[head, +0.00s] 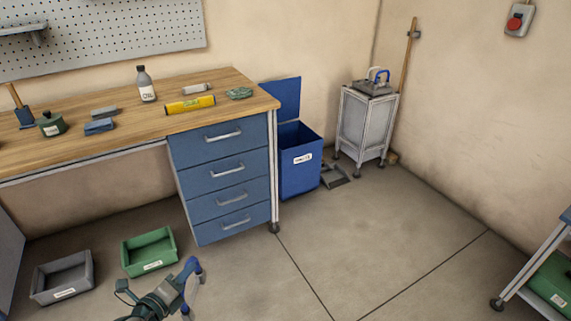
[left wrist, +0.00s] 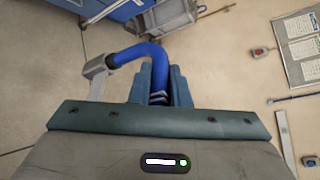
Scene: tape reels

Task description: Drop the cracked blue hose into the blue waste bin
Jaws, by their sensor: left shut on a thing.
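My left gripper (head: 187,275) is low at the bottom of the head view, over the floor and in front of the desk. It is shut on a curved blue hose (left wrist: 140,52), gripped between the two fingers (left wrist: 160,85) in the left wrist view. The hose bends left to a grey end fitting (left wrist: 94,70). No crack can be made out. The blue waste bin (head: 298,178) stands on the floor right of the drawer unit, its lid (head: 286,98) up. The gripper is well in front and left of it. My right gripper is not in view.
A blue drawer unit (head: 225,180) under the wooden worktop (head: 110,138) stands left of the bin. A grey cart (head: 366,125) stands right of it, with a dustpan (head: 335,176) between. Green (head: 150,250) and grey (head: 63,277) crates sit on the floor. The middle floor is clear.

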